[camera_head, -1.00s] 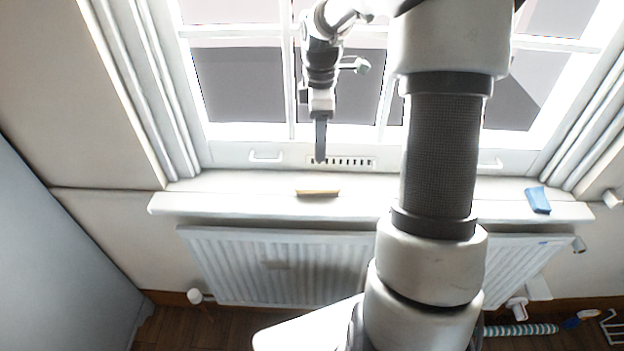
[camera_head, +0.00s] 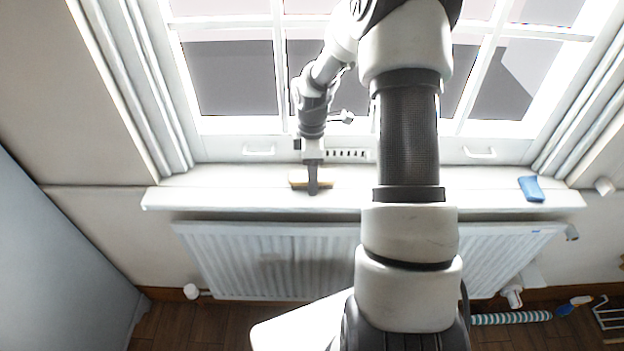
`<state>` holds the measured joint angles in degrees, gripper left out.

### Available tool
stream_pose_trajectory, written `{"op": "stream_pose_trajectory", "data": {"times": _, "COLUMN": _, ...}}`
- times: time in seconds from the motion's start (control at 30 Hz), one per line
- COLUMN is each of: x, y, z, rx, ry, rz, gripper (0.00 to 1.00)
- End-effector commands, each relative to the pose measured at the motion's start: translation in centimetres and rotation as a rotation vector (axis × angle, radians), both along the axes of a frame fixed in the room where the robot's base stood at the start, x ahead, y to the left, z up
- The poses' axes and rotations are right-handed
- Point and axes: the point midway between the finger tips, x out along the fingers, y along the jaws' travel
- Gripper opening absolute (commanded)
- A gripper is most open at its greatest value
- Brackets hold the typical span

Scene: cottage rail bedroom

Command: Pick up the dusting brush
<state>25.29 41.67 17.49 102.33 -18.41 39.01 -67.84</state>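A small tan, bar-shaped object, which looks like the dusting brush (camera_head: 297,178), lies on the white windowsill (camera_head: 240,198) below the window, left of my arm's thick links. My gripper (camera_head: 313,188) points down at it. Its dark fingers cover the brush's middle and right part. The fingers look to be at or just above the brush. They are seen edge-on as one dark bar, so I cannot tell their opening or whether they touch it.
A blue cloth-like item (camera_head: 531,188) lies on the sill at right. A white radiator (camera_head: 270,260) hangs below. The window frame with handles (camera_head: 259,152) stands close behind. On the floor at right are a striped roll (camera_head: 512,318) and a white rack (camera_head: 609,318). The sill's left part is clear.

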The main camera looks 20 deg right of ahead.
Motion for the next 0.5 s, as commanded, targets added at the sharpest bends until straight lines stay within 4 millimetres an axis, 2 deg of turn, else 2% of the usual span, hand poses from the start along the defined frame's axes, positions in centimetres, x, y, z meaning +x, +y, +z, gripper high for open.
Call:
{"op": "stream_pose_trajectory", "data": {"times": 0.3, "x": 0.00, "y": 0.00, "z": -0.60, "rx": 0.000, "ry": 0.000, "rz": 0.000, "gripper": 0.56}}
{"op": "stream_pose_trajectory", "data": {"times": 0.5, "x": 0.00, "y": 0.00, "z": -0.59, "rx": 0.000, "ry": 0.000, "rz": 0.000, "gripper": 0.22}}
